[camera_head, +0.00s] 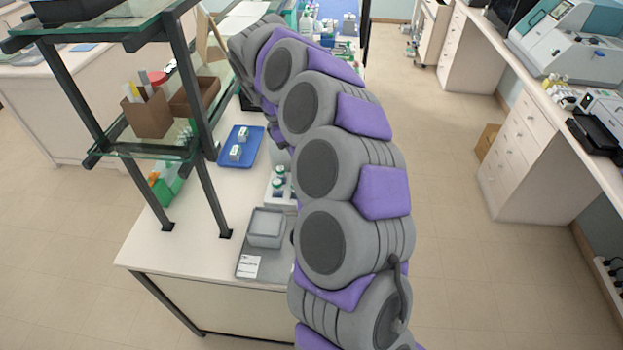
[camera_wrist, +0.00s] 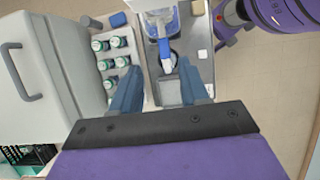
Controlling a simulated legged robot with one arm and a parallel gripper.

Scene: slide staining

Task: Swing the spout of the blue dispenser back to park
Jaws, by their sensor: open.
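In the wrist view, the blue dispenser (camera_wrist: 158,18) is at the top centre, with a clear body and blue parts. Its blue spout (camera_wrist: 165,50) points down the picture, toward my gripper. My gripper (camera_wrist: 161,68) is open, with one blue-grey finger on each side of the spout's end. I cannot tell whether either finger touches the spout. In the head view my arm hides the dispenser and my gripper.
A rack of several capped vials (camera_wrist: 117,62) stands left of the fingers, beside a white handled box (camera_wrist: 45,65). A grey square container (camera_wrist: 168,93) shows between the fingers. In the head view, a dark shelf frame (camera_head: 185,90) and blue tray (camera_head: 254,150) stand left of my arm.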

